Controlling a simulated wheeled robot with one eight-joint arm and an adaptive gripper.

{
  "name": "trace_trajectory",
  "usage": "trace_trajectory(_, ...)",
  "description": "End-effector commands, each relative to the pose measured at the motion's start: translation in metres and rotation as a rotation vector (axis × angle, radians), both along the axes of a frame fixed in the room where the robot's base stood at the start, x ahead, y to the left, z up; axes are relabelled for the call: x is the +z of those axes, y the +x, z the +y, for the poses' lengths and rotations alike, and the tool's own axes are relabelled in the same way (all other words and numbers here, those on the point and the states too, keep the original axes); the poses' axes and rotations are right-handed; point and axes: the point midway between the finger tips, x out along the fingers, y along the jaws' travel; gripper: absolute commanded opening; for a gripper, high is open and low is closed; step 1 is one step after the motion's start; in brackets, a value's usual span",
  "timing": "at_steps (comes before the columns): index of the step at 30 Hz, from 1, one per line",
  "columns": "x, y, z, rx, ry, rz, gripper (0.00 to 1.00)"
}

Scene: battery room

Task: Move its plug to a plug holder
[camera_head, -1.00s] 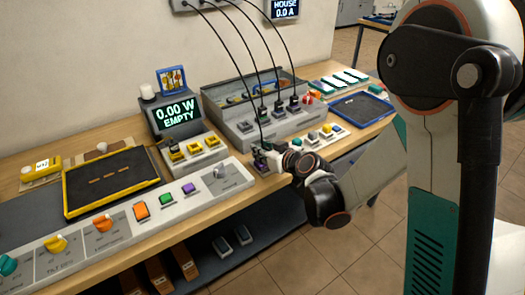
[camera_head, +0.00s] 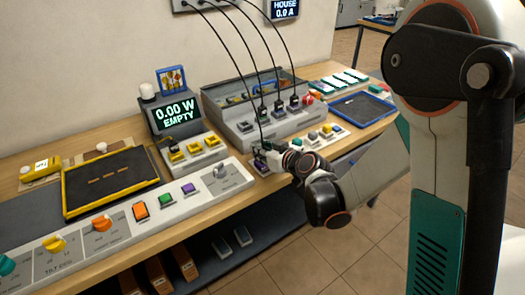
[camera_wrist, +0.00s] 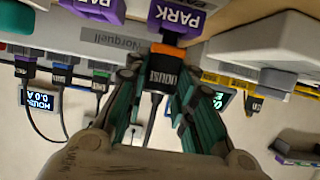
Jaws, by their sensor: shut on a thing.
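My gripper (camera_wrist: 160,85) is shut on a black plug (camera_wrist: 160,78) marked HOIST, with an orange band at its front end. In the wrist view, which looks upside down, the teal fingers stand on both sides of the plug. The orange end is right up against a purple holder marked PARK (camera_wrist: 178,18); I cannot tell whether it is seated in it. Another purple PARK holder (camera_wrist: 95,8) is to the left. In the head view my gripper (camera_head: 272,161) is at the front of the bench, by a purple holder (camera_head: 259,164). The held plug is mostly hidden there.
Several plugs with black cords stand in the grey socket box (camera_head: 245,127) behind. A meter reading 0.00 W EMPTY (camera_head: 178,114) has yellow sockets (camera_head: 194,148) in front. A control strip (camera_head: 120,222) fills the front left. A blue tray (camera_head: 362,107) lies right.

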Motion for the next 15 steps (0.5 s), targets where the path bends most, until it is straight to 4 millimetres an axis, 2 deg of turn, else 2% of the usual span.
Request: trace_trajectory(15,-0.0067,0.0002,0.0,0.0,0.0,0.0,0.0)
